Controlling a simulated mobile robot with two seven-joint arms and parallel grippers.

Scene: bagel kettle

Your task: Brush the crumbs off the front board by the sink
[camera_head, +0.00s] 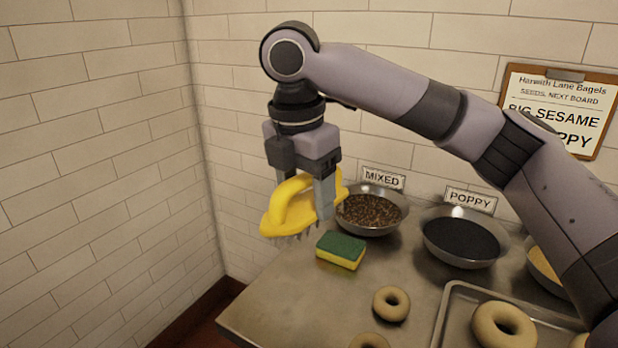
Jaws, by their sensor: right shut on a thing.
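My right gripper (303,178) is shut on a yellow brush (290,205) with a looped handle and grey bristles. The brush hangs above the left part of the steel counter, tilted, with its bristles pointing down. It is apart from the green and yellow sponge (341,250) that lies on the counter just below and to the right of it. The front board, the sink and any crumbs do not show in this view. My left gripper is not in view.
Steel bowls of mixed seeds (370,212) and poppy seeds (462,240) stand along the back, with a third bowl (545,268) at right. Bagels lie on the counter (290,305) and in a tray (443,325). A clipboard sign (560,108) hangs on the tiled wall.

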